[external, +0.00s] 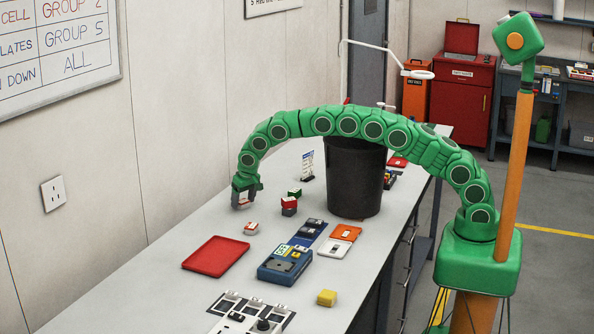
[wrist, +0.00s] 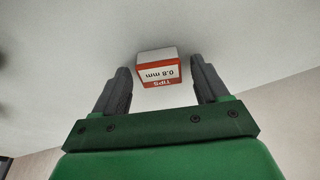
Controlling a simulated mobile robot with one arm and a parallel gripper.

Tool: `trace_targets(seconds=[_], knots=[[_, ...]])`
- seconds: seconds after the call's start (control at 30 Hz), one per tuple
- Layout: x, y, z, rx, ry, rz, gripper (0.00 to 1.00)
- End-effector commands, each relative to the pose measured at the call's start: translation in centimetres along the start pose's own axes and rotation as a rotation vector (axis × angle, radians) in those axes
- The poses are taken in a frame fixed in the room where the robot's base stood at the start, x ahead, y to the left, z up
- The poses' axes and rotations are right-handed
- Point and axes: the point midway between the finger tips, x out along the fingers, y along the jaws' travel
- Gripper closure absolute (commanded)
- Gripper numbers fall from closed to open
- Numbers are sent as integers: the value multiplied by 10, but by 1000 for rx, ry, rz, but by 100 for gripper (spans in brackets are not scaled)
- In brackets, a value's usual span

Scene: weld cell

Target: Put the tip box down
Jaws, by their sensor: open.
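The tip box (wrist: 158,68) is a small white and red box marked "TIPS 0.8 mm". In the wrist view it sits between the two fingers of my gripper (wrist: 160,88), near their tips, with a gap on each side. My gripper is open. In the external view my gripper (external: 245,199) points down low over the left side of the workbench (external: 180,290), near the wall. The tip box there is small and largely hidden by the fingers.
A similar small red and white box (external: 251,227) lies just in front of my gripper. A red tray (external: 216,253) is nearer the camera. Stacked small boxes (external: 289,205) stand to the right, before a black bin (external: 355,180). A blue device (external: 285,264) lies mid-bench.

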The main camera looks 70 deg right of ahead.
Motion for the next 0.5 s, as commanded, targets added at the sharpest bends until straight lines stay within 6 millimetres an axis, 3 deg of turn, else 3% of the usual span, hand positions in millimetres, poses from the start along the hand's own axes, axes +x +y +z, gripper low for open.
trace_targets(seconds=[0.27,0.5], knots=[[-8,0,-1,0,0,0,26],[-38,0,-2,0,3,-1,26]])
